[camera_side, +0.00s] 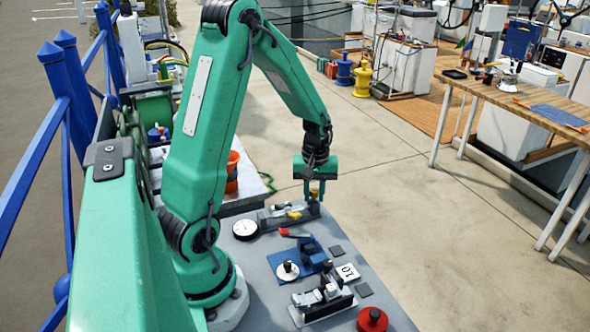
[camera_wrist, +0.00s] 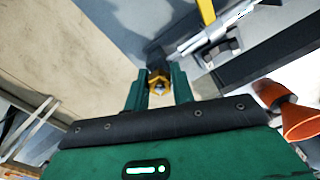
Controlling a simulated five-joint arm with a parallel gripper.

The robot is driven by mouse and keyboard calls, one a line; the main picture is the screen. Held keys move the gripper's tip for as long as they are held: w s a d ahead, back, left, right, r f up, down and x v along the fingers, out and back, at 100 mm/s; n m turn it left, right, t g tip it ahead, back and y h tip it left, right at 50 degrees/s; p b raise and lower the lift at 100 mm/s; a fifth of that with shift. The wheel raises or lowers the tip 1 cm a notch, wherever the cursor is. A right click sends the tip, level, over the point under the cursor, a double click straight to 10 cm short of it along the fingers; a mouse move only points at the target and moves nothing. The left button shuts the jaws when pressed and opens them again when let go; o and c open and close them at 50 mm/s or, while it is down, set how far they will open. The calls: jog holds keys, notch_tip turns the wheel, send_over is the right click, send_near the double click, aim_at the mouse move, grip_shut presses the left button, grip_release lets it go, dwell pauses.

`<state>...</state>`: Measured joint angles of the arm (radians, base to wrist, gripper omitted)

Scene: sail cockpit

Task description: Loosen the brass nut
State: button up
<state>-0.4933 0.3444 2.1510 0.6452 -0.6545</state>
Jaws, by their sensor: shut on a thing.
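My gripper (camera_side: 314,192) points straight down at the far end of the grey bench, at the right end of a dark fixture (camera_side: 272,221). In the wrist view my gripper (camera_wrist: 159,84) has its two green fingers on either side of the brass nut (camera_wrist: 158,87). A dark part lies just beyond the nut. In the side view the nut is small and mostly hidden by the fingers.
A white dial (camera_side: 245,229) stands left of the fixture. A blue device (camera_side: 312,255), a metal clamp (camera_side: 322,300) and a red knob (camera_side: 372,320) are nearer on the bench. An orange bucket (camera_side: 232,172) stands behind. Open pavement lies to the right.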

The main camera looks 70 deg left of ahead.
jog(key=shift+s+d+f, duration=0.1)
dwell(0.3)
jog(key=shift+n, duration=2.2)
jog(key=shift+n, duration=1)
jog(key=o, duration=0.5)
jog(key=shift+o, duration=0.2)
